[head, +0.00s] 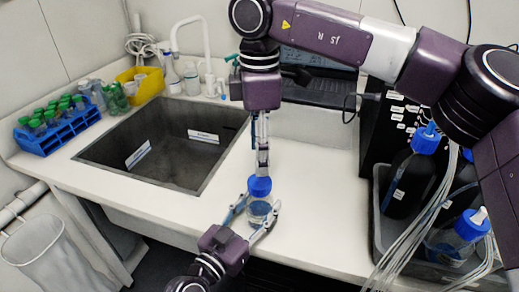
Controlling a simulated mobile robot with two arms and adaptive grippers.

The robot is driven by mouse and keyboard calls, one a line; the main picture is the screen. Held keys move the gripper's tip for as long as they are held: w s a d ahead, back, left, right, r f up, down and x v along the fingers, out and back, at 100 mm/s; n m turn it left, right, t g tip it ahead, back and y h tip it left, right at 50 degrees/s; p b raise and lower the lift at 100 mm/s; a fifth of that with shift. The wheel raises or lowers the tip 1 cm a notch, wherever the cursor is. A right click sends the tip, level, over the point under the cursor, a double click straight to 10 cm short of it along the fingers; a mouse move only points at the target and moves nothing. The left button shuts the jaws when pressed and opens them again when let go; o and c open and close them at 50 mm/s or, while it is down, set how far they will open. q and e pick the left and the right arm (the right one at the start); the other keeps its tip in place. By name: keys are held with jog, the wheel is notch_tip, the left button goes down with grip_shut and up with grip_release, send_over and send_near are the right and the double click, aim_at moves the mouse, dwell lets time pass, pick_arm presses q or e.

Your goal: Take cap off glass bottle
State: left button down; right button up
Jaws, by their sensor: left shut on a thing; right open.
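A small glass bottle (259,209) with a blue cap (260,187) is upright near the front edge of the white counter, right of the sink. My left gripper (256,216) comes from below and is shut on the bottle's glass body, one finger on each side. My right gripper (262,172) points straight down from above, its fingers right at the top of the cap. It is open; whether its fingertips touch the cap cannot be told. The bottle's base is partly hidden by the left gripper, and I cannot tell if it rests on the counter.
A dark sink (170,145) lies to the left, with a blue rack (58,131) of green-capped tubes and a yellow bin (145,84) beyond. A grey tray (380,215) with large blue-capped bottles and tubing stands right. Counter (315,205) between bottle and tray is clear.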

aim_at(260, 181)
pick_arm(q)
jog(key=shift+r, duration=0.1)
pick_arm(e)
jog(key=shift+f+m, duration=0.3)
jog(key=shift+f, duration=3.7)
